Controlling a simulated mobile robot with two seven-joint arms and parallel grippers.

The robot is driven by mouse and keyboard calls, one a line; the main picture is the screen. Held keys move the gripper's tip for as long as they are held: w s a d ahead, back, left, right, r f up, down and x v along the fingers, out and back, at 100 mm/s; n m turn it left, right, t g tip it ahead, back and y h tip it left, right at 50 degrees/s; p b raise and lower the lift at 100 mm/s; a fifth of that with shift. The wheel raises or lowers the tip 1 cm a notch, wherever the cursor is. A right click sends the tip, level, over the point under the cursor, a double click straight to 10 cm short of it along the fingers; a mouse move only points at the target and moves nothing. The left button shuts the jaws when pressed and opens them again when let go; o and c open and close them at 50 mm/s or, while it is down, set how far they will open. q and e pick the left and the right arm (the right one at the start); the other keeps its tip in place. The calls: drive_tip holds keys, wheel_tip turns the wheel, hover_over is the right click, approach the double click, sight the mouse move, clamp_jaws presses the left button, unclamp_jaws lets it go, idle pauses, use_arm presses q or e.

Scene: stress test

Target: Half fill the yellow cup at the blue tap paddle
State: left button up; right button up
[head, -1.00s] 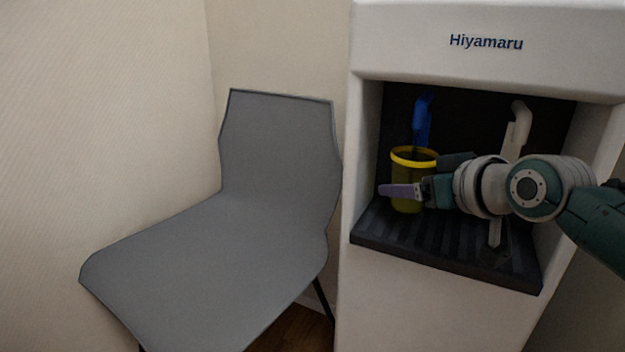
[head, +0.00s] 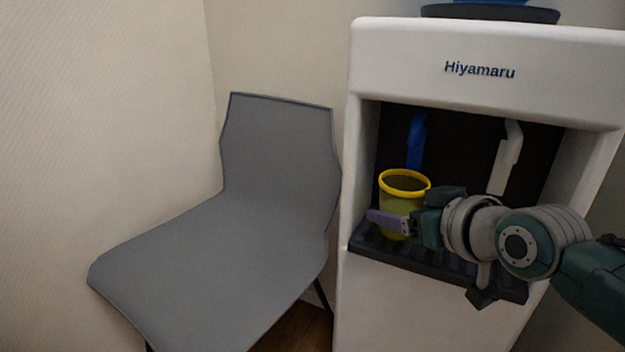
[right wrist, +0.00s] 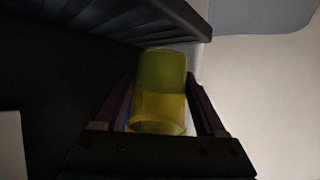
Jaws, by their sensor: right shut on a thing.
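The yellow cup (head: 404,183) is see-through with a bright yellow rim and is upright in the dispenser bay. It sits in front of and below the blue tap paddle (head: 416,142), with no clear contact. My right gripper (head: 388,220) is shut on the cup's sides. In the right wrist view the cup (right wrist: 160,72) is between the two fingers (right wrist: 160,105). A line crosses its wall about halfway, darker olive toward the base, which looks like water. Whether the cup touches the drip tray I cannot tell. My left gripper is not in view.
The white dispenser (head: 425,45) has a white paddle (head: 506,158) to the right of the blue one. A black ribbed drip tray (head: 440,264) lies under the cup. A grey chair (head: 240,230) stands at the left, close to the dispenser.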

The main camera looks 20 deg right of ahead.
drive_tip(key=shift+s+a, duration=0.15)
idle(0.7)
drive_tip(key=shift+s+a+r+p, duration=0.1)
drive_tip(key=shift+a+p, duration=0.05)
drive_tip(key=shift+p, duration=0.15)
drive_tip(key=s+a+p, duration=0.5)
drive_tip(key=s+a, duration=0.1)
drive_tip(key=a, duration=0.1)
drive_tip(key=shift+s+a+p, duration=0.15)
drive_tip(key=shift+p, duration=0.2)
